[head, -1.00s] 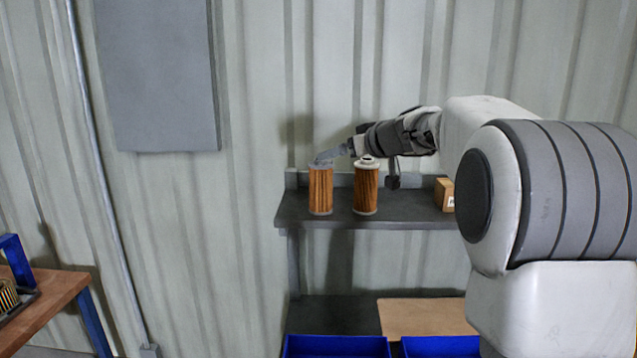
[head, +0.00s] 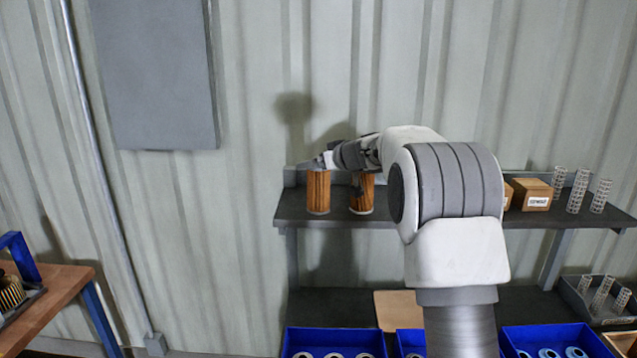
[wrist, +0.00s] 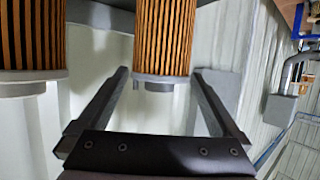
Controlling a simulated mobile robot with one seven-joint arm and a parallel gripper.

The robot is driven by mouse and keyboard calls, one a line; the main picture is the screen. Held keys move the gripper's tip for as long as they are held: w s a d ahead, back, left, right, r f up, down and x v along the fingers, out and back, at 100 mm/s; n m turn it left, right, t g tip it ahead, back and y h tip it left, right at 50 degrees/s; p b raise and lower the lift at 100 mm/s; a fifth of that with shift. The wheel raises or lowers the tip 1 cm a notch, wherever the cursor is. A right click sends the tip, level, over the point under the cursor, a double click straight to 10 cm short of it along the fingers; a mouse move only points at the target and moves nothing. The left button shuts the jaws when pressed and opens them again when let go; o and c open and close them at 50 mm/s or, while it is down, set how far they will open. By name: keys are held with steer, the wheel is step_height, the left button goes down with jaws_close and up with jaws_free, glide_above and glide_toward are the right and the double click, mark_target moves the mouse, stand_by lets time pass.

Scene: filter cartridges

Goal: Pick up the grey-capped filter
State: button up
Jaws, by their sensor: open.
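The grey-capped filter (head: 318,192), with orange-brown pleats, stands upright at the left end of the shelf's top board. In the wrist view it hangs upside down at top centre (wrist: 165,35), its grey cap and small stub toward me. My gripper (head: 312,164) is at its top and hides the cap in the head view. In the wrist view my gripper (wrist: 160,76) is open, one finger on each side of the cap, with narrow gaps; I cannot tell how far down they reach. A second filter with a paler cap (wrist: 32,82) stands beside it, partly behind my arm in the head view (head: 361,197).
The shelf board (head: 336,214) also bears a labelled box (head: 532,194) and several mesh tubes (head: 578,190) at right. Blue bins (head: 335,340) stand below. A wooden bench (head: 50,300) is at far left.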

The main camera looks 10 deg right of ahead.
steer(key=shift+w+f, duration=0.1)
jaws_close()
stand_by(0.5)
